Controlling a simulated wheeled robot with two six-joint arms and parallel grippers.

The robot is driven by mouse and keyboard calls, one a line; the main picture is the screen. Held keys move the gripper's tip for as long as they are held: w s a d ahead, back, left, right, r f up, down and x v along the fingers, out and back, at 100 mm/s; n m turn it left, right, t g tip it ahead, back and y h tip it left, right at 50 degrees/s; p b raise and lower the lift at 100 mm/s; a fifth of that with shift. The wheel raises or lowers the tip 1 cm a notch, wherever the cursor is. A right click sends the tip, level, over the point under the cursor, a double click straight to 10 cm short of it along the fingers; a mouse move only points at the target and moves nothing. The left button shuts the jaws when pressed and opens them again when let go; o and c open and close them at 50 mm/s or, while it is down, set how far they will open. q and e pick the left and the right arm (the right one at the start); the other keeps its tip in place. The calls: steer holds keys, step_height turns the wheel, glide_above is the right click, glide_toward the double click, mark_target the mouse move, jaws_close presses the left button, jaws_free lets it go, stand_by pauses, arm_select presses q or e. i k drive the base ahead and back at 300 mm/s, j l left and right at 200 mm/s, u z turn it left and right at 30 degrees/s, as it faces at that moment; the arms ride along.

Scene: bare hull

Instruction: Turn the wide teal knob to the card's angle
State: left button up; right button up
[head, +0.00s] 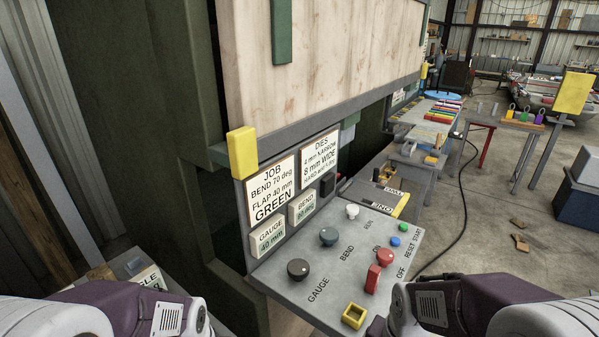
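The job card (271,188) above the panel reads BEND 70 deg, FLAP 40 mm, GREEN. A small BEND readout (303,205) sits below the cards; its number is too small to read surely. The knob's pointing angle cannot be made out. My two arms show at the bottom left and bottom right, apart from the knob. Neither gripper's fingers are in view.
The panel also holds a dark knob (299,269) by GAUGE, a white knob (352,211), a red switch (373,279), a yellow square frame (354,315), and blue, green and red buttons. A dies card (320,158) hangs above. Open floor lies to the right.

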mark_target(328, 235)
steer(key=k+l+u, duration=0.15)
steer(key=k+u, duration=0.15)
steer(key=k, duration=0.25)
steer(key=i+l+u, duration=0.35)
steer(key=l, duration=0.25)
steer(key=i+l+u, duration=0.15)
steer(key=i+l, duration=0.1)
steer(key=l, duration=0.1)
